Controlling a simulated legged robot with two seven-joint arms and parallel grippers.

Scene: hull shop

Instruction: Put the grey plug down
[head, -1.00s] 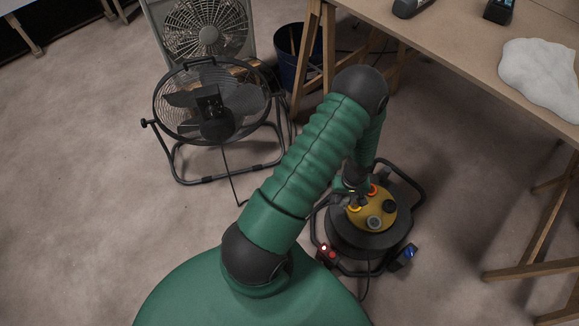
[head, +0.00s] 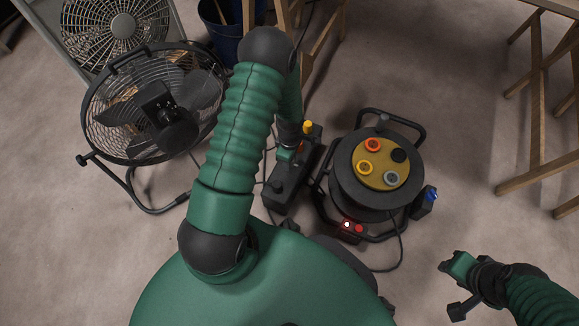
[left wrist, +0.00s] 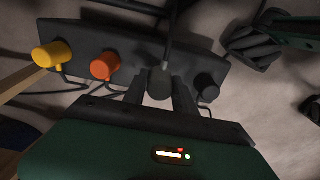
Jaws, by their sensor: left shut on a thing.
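The grey plug (left wrist: 160,84) is between the fingers of my left gripper (left wrist: 160,92), which is shut on it. It is over the dark strip (left wrist: 125,45), between an orange plug (left wrist: 105,66) and a black plug (left wrist: 207,88); I cannot tell whether it touches the strip. A yellow plug (left wrist: 52,54) is at the strip's left end. In the head view, my left gripper (head: 286,160) is at the strip (head: 281,195), and my arm partly hides it; the grey plug cannot be made out there. My right gripper (head: 452,288) is open and empty at the lower right.
A cable reel (head: 345,185) with coloured sockets on a yellow face stands just right of the strip. A black floor fan (head: 165,115) is on the left, with a box fan (head: 115,30) behind. A blue bucket (head: 222,38) and wooden trestles (head: 540,110) stand farther back.

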